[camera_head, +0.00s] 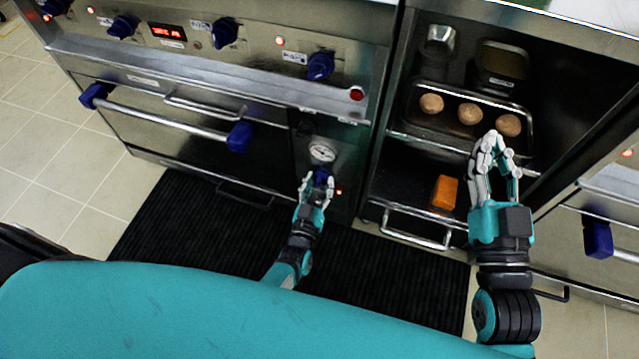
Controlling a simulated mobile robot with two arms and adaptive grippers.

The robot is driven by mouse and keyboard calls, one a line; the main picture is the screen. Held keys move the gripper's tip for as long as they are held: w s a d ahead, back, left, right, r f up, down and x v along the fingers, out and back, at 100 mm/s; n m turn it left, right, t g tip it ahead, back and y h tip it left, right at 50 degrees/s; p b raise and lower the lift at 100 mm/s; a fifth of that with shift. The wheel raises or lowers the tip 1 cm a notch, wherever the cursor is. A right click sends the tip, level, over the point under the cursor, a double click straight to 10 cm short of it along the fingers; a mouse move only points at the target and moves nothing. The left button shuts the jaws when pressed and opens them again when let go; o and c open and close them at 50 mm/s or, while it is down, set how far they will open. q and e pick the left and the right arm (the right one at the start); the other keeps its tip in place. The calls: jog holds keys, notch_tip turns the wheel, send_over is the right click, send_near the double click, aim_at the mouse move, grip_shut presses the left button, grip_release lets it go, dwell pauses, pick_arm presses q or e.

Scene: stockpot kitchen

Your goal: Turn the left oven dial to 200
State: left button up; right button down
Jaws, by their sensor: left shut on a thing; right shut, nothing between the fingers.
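A blue oven dial (321,174) sits on the steel front of the left oven, just below a round white gauge (322,152). The gauge's numbers are too small to read. My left gripper (317,184) is shut on this dial, and its fingers hide part of it. My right gripper (494,140) is shut and empty, in front of the open shelf unit to the right.
Several blue knobs (321,66) line the upper panel, with a red display (167,31). A blue-ended oven handle (170,118) juts out on the left. The shelves hold a tray (418,133) with brown round items and an orange block (445,192). A black mat (180,225) covers the floor.

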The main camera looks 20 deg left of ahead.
pick_arm(q)
jog(key=o, duration=1.2)
jog(key=shift+c, duration=0.2)
jog(key=s, duration=1.2)
jog(key=shift+d, duration=0.25)
jog(key=shift+w, duration=0.1)
